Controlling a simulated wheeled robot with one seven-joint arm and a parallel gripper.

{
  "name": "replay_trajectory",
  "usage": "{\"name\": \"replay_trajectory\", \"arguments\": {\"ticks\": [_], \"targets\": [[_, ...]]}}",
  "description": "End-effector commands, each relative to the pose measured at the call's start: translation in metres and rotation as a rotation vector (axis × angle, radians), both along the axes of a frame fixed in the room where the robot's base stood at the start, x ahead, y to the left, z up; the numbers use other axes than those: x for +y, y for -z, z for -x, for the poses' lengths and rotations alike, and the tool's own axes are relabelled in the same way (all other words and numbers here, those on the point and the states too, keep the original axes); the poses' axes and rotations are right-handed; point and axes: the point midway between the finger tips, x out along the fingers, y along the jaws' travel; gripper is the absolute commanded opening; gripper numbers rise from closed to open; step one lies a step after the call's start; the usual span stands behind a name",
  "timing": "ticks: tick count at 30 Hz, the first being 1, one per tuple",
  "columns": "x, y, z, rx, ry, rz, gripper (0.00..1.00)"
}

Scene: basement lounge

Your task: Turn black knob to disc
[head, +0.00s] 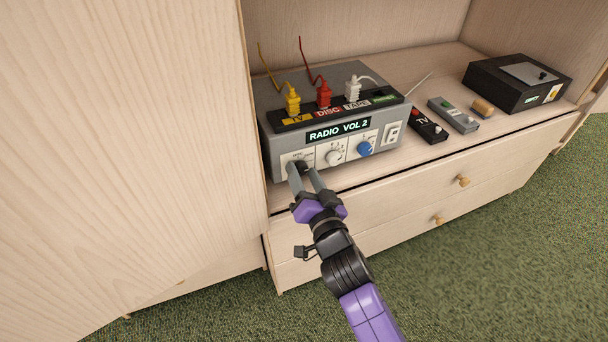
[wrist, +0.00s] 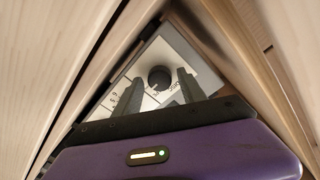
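The grey receiver box (head: 270,137) stands on the shelf, its display (head: 338,131) reading "RADIO VOL 2". The black knob (head: 303,165) is at the left of its front panel, partly hidden by my gripper. The wrist view shows the round black knob (wrist: 159,77) on a white panel with lettering around it, too blurred to read fully. My gripper (head: 303,171) is in front of the knob. In the wrist view my gripper (wrist: 160,84) is open, one finger on each side of the knob with visible gaps. Whether the fingertips reach past the knob's face is unclear.
A white knob (head: 334,158) and a blue knob (head: 364,149) sit right of the black one. Yellow, red and white plugs stand on top. Remotes (head: 428,126) and a black box (head: 515,84) lie to the right. A tall wooden panel (head: 130,130) is close on the left.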

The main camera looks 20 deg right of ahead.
Motion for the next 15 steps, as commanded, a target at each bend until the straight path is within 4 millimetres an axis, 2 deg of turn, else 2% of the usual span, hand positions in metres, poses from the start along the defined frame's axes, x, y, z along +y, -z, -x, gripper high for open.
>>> {"name": "replay_trajectory", "arguments": {"ticks": [1, 6, 7, 15], "targets": [[0.0000, 0.0000, 0.0001, 0.000, 0.000, 0.000, 0.36], [0.0000, 0.0000, 0.0002, 0.000, 0.000, 0.000, 0.02], [-0.0001, 0.0000, 0.0002, 0.000, 0.000, 0.000, 0.00], [-0.0001, 0.0004, 0.0004, 0.000, 0.000, 0.024, 0.00]]}}
